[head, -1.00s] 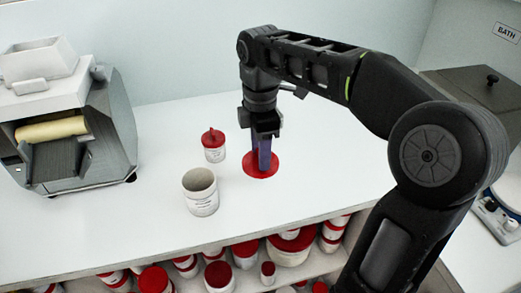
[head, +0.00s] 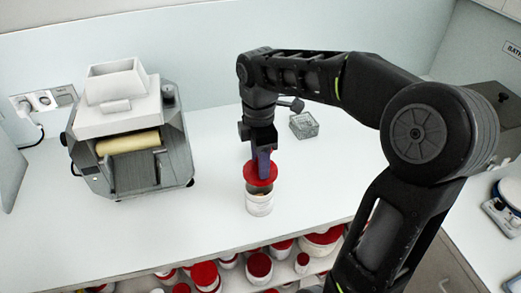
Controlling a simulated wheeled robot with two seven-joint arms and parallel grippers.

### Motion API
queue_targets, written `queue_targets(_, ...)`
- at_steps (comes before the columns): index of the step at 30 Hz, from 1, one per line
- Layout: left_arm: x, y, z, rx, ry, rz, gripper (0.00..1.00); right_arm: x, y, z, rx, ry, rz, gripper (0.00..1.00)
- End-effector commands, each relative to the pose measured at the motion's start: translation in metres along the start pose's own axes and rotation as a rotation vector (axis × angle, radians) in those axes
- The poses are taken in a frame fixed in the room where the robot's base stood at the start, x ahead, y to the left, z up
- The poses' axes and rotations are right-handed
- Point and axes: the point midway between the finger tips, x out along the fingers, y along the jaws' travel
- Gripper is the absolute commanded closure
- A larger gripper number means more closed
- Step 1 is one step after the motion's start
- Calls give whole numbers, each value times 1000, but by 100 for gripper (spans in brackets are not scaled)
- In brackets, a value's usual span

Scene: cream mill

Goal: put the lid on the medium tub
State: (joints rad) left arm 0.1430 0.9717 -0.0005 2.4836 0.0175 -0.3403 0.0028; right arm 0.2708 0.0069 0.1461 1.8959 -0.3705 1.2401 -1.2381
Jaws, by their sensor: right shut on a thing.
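The open medium tub (head: 259,206) is white with a printed label and stands upright on the white worktop. My right gripper (head: 262,169) points down above it, shut on the red lid (head: 261,178). The lid is over the tub's mouth, and part of the tub's opening shows below the lid's front edge, so the lid looks a little above the rim. The far side of the rim is hidden by the lid. My left gripper is out of view.
A grey mill (head: 130,150) with a white hopper stands on the left. A shelf below holds several red-lidded tubs (head: 259,266). The worktop between mill and tub is clear.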

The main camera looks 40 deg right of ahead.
Motion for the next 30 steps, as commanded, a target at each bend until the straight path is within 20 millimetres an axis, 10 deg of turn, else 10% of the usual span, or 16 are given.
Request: queue_targets(30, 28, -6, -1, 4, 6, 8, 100, 40, 6, -1, 4, 6, 23, 93)
